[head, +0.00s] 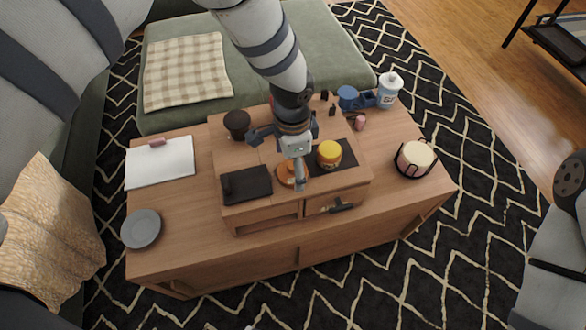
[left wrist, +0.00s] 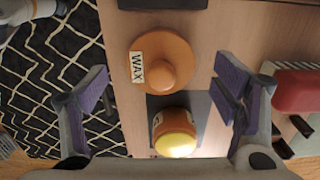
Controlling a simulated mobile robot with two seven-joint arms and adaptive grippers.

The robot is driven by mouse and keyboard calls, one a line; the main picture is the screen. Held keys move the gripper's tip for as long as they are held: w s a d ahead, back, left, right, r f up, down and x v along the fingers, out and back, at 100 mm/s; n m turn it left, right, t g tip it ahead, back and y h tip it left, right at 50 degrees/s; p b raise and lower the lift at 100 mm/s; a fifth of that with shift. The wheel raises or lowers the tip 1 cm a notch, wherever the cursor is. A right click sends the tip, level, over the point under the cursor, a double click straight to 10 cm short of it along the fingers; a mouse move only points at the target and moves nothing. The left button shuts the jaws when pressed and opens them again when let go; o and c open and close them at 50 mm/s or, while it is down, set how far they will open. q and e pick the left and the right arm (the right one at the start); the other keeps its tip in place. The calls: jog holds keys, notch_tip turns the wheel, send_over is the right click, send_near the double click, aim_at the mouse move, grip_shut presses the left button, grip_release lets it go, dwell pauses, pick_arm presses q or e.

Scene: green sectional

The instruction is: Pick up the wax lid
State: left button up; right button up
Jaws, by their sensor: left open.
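The wax lid is a round orange disc with a central knob and a white WAX label. It lies on the wooden desk organizer, partly hidden behind my gripper in the head view (head: 286,174). In the left wrist view the lid (left wrist: 163,62) shows whole, between and beyond the two fingers. My left gripper (head: 285,158) is open and empty above it, with fingers apart on either side in the left wrist view (left wrist: 165,88). An orange jar with a yellow top (head: 329,154) stands beside the lid on a dark mat; it also shows in the left wrist view (left wrist: 172,132). My right gripper is not in view.
The organizer (head: 260,214) stands on a wooden table (head: 180,255). A black folded item (head: 246,184) lies left of the lid, a dark cup (head: 237,123) behind. A candle in a black holder (head: 415,158) stands at right, a grey plate (head: 141,229) at left.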

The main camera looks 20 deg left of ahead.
pick_arm(q)
jog(key=shift+f, duration=0.4)
jog(key=shift+r, duration=0.1)
jog(key=c, duration=1)
jog(key=shift+c, duration=0.5)
